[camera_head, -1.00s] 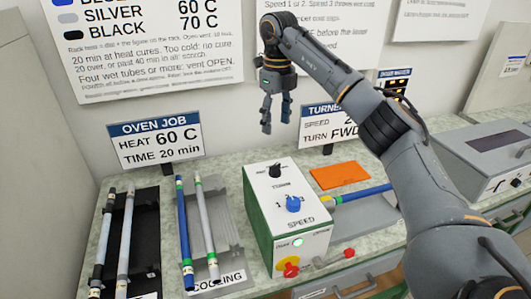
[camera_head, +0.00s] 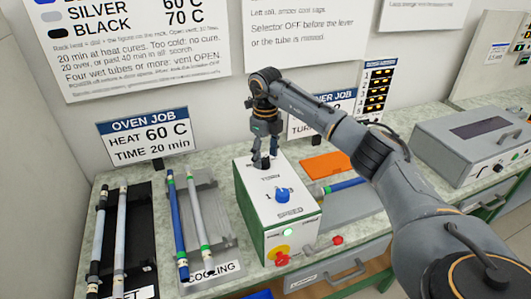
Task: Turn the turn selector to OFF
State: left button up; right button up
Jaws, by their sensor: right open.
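The turn selector (camera_head: 265,163) is a small black knob at the back of the white top of the turner's control box (camera_head: 251,192). My right gripper (camera_head: 265,157) points down over it, open, with one fingertip on either side of the knob. I cannot tell whether the fingers touch it. The fingers partly hide the selector, and its pointer and its labels are not readable. The blue speed knob (camera_head: 282,195) stands in front of it on the same top. My left gripper is not in view.
A lit green lamp (camera_head: 288,232) and a red button on yellow (camera_head: 281,257) are on the box's front. The cooling rack (camera_head: 207,195) with rods stands left. The oven (camera_head: 474,140) is far right.

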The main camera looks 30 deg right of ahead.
jog(key=shift+c, duration=0.6)
jog(key=c, duration=1)
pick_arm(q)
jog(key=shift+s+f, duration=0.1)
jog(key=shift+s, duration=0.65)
pick_arm(e)
jog(key=shift+n, duration=0.4)
jog(key=n, duration=0.5)
jog(key=shift+w+d+n, duration=0.1)
jog(key=shift+n, duration=0.2)
pick_arm(q)
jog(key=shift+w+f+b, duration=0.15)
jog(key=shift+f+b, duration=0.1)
jog(key=shift+b, duration=0.05)
pick_arm(e)
jog(key=n, duration=0.5)
jog(key=shift+w, duration=0.1)
jog(key=shift+n, duration=0.3)
jog(key=o, duration=1.1)
